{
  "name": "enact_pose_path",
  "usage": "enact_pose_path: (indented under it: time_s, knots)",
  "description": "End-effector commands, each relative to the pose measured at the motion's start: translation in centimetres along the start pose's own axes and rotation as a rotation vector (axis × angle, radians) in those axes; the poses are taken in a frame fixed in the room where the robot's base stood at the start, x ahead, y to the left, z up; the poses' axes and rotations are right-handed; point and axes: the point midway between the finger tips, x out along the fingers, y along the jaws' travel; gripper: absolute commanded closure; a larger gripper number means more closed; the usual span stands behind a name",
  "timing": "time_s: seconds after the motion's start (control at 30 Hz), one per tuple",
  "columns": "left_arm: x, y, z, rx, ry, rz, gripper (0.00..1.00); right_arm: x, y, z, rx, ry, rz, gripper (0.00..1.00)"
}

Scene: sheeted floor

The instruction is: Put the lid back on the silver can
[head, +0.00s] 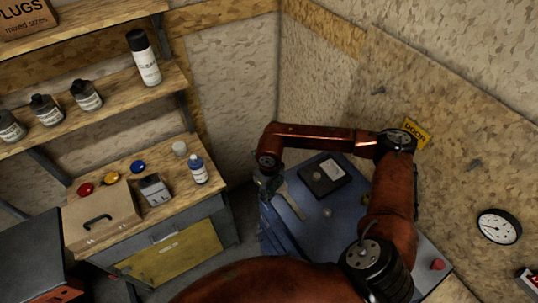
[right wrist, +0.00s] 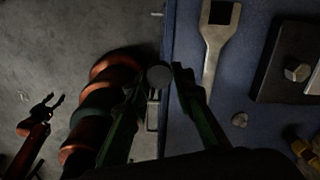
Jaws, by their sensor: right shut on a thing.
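My right gripper (head: 268,188) is at the left edge of the blue bench top (head: 310,208). In the right wrist view its fingers (right wrist: 158,82) are closed on a small grey disc (right wrist: 158,76), which looks like the lid; the disc is seen nearly face-on and its grip is partly dark. A small pale silver can (head: 180,148) stands upright on the wooden bench at left, well apart from my right gripper. Whether its top is open is too small to tell. My left gripper (right wrist: 42,112) shows only in the right wrist view, low at left, with its fingers apart and empty.
A blue bottle (head: 198,169) stands close beside the can. A grey device (head: 154,190), a wooden case (head: 100,219) and red, yellow and blue round pieces share that bench. A wrench (head: 290,200) and dark plate (head: 325,176) lie near my right gripper. A floor gap separates the benches.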

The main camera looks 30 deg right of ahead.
Motion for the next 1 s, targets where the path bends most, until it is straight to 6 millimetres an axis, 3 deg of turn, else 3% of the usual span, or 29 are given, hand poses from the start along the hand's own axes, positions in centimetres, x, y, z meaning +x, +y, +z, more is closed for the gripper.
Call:
enact_pose_path:
  time_s: [0.17, 1.0]
  knots:
    - [0.8, 0.1, 0.2, 0.0, -0.001, 0.0, 0.57, 0.2, 0.6, 0.1, -0.196, 0.0, 0.002, 0.87]
    - [5.0, 0.2, 1.1, 0.0, -0.01, 0.001, 0.57, 0.5, 3.9, 0.5, -1.503, -0.001, 0.013, 0.87]
